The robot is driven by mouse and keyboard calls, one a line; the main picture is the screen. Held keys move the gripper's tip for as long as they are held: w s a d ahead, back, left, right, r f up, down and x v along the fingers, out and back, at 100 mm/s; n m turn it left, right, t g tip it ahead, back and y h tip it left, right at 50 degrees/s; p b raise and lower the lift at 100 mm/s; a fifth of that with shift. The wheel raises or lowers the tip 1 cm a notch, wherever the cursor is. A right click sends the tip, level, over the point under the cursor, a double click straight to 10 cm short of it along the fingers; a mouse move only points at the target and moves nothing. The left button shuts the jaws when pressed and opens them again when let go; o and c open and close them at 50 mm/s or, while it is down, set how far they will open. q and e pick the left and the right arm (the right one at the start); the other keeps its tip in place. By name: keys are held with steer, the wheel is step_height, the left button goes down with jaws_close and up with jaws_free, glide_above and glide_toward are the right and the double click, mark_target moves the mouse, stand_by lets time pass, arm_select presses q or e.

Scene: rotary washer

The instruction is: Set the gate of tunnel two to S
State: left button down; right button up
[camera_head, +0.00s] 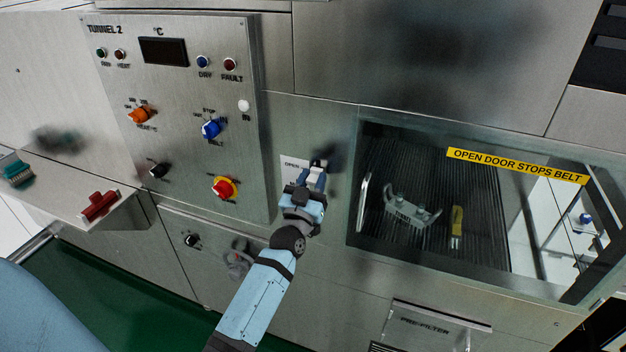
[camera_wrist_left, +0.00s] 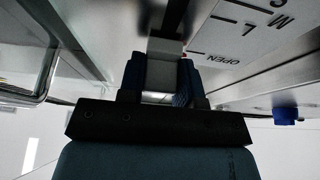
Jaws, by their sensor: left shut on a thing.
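The tunnel two gate scale is a white plate (camera_head: 292,168) marked OPEN, to the right of the control panel. My left gripper (camera_head: 315,178) is at the right side of this plate, shut on the gate handle (camera_head: 322,163). In the left wrist view the gripper (camera_wrist_left: 163,72) has a pale metal piece of the handle (camera_wrist_left: 165,46) between its fingers, close to the OPEN mark. My arm and fingers hide most of the handle. My right gripper is not in view.
The TUNNEL 2 panel (camera_head: 180,65) carries orange, blue and red-yellow knobs. A glass door window (camera_head: 480,200) with a yellow label (camera_head: 517,166) is to the right, its vertical door handle (camera_head: 363,203) near my gripper. A red-handled thing (camera_head: 99,205) lies on the left ledge.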

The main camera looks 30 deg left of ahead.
arm_select(q)
step_height(320, 180, down, 7)
steer(key=b, duration=0.3)
steer(key=shift+f+b, duration=0.15)
steer(key=shift+b, duration=0.15)
steer(key=c, duration=0.8)
jaws_free()
steer(key=b+v, duration=0.2)
steer(key=v, duration=1.1)
steer(key=shift+s+d+b, duration=0.15)
steer(key=shift+s+b, duration=0.15)
steer(key=shift+s, duration=0.05)
